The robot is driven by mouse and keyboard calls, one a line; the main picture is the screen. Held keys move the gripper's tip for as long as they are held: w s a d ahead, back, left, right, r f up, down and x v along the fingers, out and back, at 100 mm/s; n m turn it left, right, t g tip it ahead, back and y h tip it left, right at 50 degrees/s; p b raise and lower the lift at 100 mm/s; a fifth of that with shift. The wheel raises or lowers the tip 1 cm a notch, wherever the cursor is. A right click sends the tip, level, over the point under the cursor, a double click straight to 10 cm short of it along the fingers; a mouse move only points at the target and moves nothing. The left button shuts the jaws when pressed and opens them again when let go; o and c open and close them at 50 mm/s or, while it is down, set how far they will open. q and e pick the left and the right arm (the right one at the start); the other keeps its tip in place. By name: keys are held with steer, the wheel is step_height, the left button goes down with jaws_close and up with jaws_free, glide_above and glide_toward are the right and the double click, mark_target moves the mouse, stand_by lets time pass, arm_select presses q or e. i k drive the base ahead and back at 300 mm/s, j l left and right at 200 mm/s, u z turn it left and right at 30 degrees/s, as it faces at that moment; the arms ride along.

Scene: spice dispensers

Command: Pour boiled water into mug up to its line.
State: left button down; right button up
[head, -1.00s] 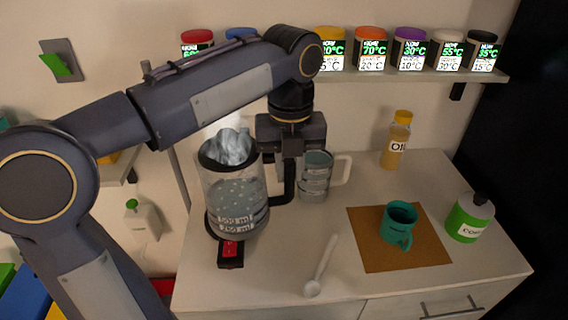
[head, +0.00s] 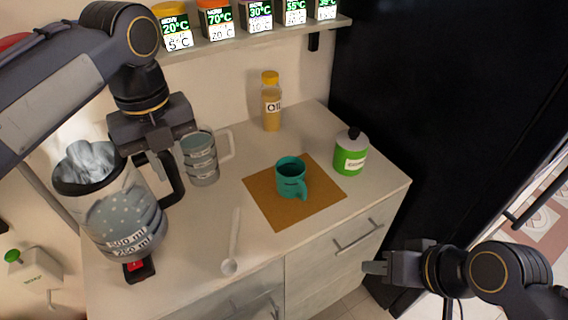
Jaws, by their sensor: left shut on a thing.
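A clear kettle (head: 118,212) with bubbling water and steam at its top stands at the left of the counter, above a dark base with a red switch (head: 137,265). My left gripper (head: 165,160) is shut on the kettle's black handle. I cannot tell whether the kettle touches its base. The teal mug (head: 290,175) stands upright on a brown mat (head: 322,191), right of the kettle; its line and inside are not clear. My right gripper (head: 372,268) is in front of the drawers at lower right, away from the mug; its jaw opening is unclear.
A clear measuring jug (head: 200,160) stands just right of the kettle. A white spoon (head: 232,245) lies in front. An oil bottle (head: 271,105) and a green jar (head: 350,155) stand behind and right of the mat. A shelf (head: 240,38) with labelled dispensers hangs above.

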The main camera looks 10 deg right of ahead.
mark_target(290, 170)
steer(key=l+u, duration=0.3)
steer(key=i+l+u, duration=0.1)
steer(key=l+u, duration=0.2)
steer(key=l+z, duration=0.45)
steer(key=i+l+z, duration=0.2)
steer(key=z, duration=0.2)
steer(key=l, duration=0.15)
